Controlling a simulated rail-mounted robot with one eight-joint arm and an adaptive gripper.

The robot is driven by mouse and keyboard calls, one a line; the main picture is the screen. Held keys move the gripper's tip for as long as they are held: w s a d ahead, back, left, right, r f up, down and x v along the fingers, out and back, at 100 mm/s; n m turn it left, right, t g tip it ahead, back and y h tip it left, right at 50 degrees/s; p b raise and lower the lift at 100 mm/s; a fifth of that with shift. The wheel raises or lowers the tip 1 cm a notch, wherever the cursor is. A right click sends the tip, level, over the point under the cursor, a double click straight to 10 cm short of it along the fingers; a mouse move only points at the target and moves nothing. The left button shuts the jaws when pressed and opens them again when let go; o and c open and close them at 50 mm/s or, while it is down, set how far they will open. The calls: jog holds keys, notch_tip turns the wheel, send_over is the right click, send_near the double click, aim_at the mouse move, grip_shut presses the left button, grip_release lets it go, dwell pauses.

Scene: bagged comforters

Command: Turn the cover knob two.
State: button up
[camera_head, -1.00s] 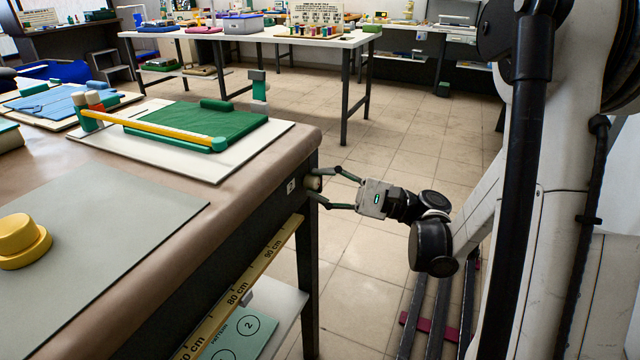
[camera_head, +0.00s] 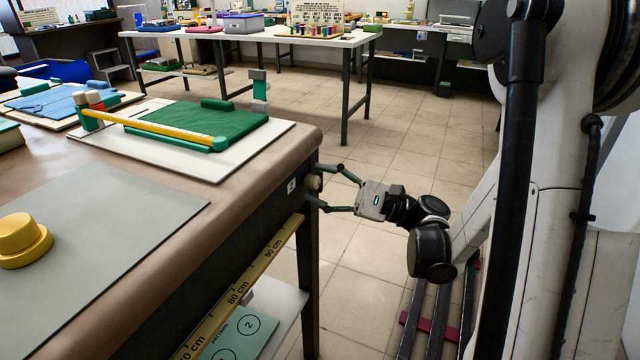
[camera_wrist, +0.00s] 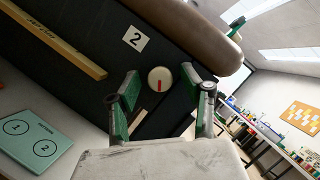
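Knob two is a round, pale cream knob (camera_wrist: 160,80) with a red mark on its face, set in the dark side panel of the table. A white label with a 2 (camera_wrist: 136,38) is beside it. In the head view the knob (camera_head: 313,182) is at the table's near right corner. My gripper (camera_wrist: 163,88) has its two green fingers on either side of the knob, with gaps visible between them and it. It also shows in the head view (camera_head: 315,184), reaching from the right. The red mark points roughly downward in the wrist view.
A yellow measuring strip (camera_head: 243,284) runs along the table's side, above a shelf with a green pattern card (camera_head: 240,334). On the tabletop are a green cloth (camera_head: 205,120) on a white board and a yellow round piece (camera_head: 22,240).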

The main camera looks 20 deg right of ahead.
jog(key=shift+d, duration=0.1)
jog(key=v, duration=1.2)
jog(key=shift+r, duration=0.1)
dwell(0.3)
